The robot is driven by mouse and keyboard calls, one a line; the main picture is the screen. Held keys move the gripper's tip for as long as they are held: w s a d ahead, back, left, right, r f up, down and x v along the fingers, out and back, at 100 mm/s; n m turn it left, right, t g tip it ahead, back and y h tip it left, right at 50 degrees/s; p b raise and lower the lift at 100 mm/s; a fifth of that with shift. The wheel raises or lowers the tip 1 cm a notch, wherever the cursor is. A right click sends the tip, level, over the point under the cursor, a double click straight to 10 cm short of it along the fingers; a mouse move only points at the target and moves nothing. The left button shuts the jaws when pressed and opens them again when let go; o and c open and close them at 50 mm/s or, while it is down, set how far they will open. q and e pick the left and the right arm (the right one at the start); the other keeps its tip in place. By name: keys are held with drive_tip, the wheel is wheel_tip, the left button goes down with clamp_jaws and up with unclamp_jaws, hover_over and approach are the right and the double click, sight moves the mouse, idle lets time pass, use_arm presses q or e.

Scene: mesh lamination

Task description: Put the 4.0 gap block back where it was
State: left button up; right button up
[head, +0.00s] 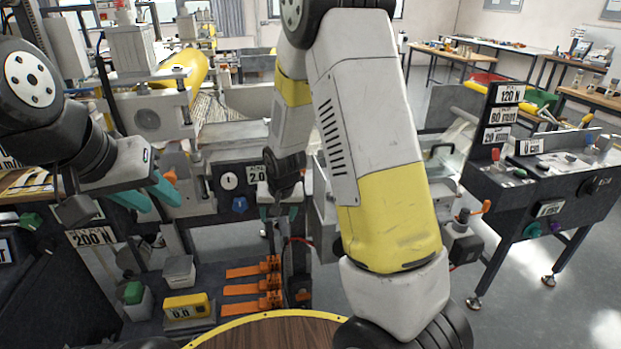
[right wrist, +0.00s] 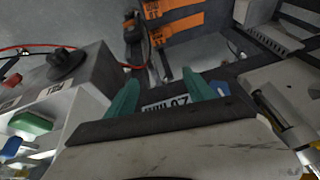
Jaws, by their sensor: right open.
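I cannot pick out the 4.0 gap block by a readable mark. Several orange pieces (head: 252,288) lie in a row on the low rack in the head view; orange pieces also show at the top of the right wrist view (right wrist: 172,28). Their marks are too small to read. My right gripper (head: 281,206) points down by the machine front, close to a "2.0" label (head: 257,176). In the right wrist view its teal fingers (right wrist: 162,92) stand apart, with the label seen between them and no block held. My left gripper (head: 163,207) is open and empty at the left.
A round wooden top (head: 270,333) is at the bottom. A dark bench with labels (head: 545,185) stands at the right. A blue knob (head: 240,204) sits on the machine front.

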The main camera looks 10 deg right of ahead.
drive_tip(key=s+d+r+y, duration=0.1)
drive_tip(key=s+d+r, duration=0.3)
drive_tip(key=r, duration=0.5)
drive_tip(key=s+d+r, duration=0.2)
drive_tip(key=s+r, duration=0.5)
drive_tip(key=r, duration=0.3)
drive_tip(key=s+d+r, duration=0.1)
drive_tip(key=s+r, duration=0.2)
drive_tip(key=s, duration=0.3)
drive_tip(key=s+d+r+n+t, duration=0.1)
drive_tip(key=s+r, duration=0.2)
drive_tip(key=s, duration=0.4)
drive_tip(key=shift+r+t, duration=0.3)
drive_tip(key=shift+r, duration=0.05)
drive_tip(key=shift+c, duration=0.4)
